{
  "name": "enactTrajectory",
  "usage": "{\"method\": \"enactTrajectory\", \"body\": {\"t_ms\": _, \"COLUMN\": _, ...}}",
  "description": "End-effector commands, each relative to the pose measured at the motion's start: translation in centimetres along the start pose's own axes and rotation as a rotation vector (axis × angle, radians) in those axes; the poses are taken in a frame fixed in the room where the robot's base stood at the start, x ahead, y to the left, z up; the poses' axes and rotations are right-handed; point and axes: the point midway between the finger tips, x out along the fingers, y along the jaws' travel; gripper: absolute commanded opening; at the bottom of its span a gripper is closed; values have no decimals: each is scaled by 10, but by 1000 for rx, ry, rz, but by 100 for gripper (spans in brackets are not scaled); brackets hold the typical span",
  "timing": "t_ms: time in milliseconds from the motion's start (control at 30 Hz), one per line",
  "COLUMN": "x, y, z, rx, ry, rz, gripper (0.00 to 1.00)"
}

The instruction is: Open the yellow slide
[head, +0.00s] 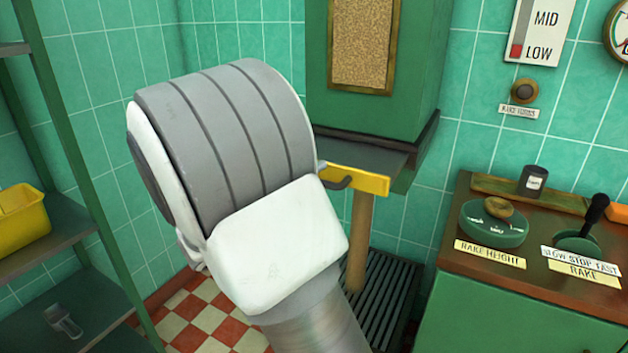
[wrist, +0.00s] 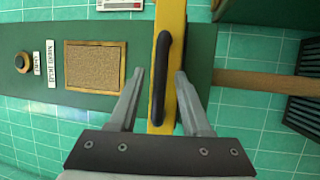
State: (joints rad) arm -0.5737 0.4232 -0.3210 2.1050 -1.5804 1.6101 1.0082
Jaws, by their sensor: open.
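The yellow slide (head: 366,181) is a yellow bar with a dark curved handle (head: 338,184). It sits at the front of a dark grey plate under a green cabinet, and my arm covers its left end. In the wrist view the yellow slide (wrist: 169,20) runs top to bottom, with the black handle (wrist: 161,100) along it. My gripper (wrist: 160,73) is open, with one finger on each side of the handle and a gap on both sides. Whether the fingertips reach as deep as the handle I cannot tell.
A green cabinet (head: 375,113) stands above the slide, with a wooden post (head: 360,235) and floor grate (head: 392,295) below. A control desk (head: 510,320) with knob and lever is at right. A shelf (head: 60,235) with a yellow bin (head: 18,222) is at left.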

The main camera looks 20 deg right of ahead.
Motion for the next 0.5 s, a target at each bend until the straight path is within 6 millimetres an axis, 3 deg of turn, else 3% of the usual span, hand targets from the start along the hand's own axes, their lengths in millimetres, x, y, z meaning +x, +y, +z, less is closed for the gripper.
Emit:
{"method": "enactTrajectory", "body": {"t_ms": 167, "x": -13, "y": 0, "z": -1, "rx": 0, "ry": 3, "rz": -1, "gripper": 48}}
{"method": "enactTrajectory", "body": {"t_ms": 500, "x": -92, "y": 1, "z": -1, "rx": -1, "ry": 7, "rz": 0, "gripper": 48}}
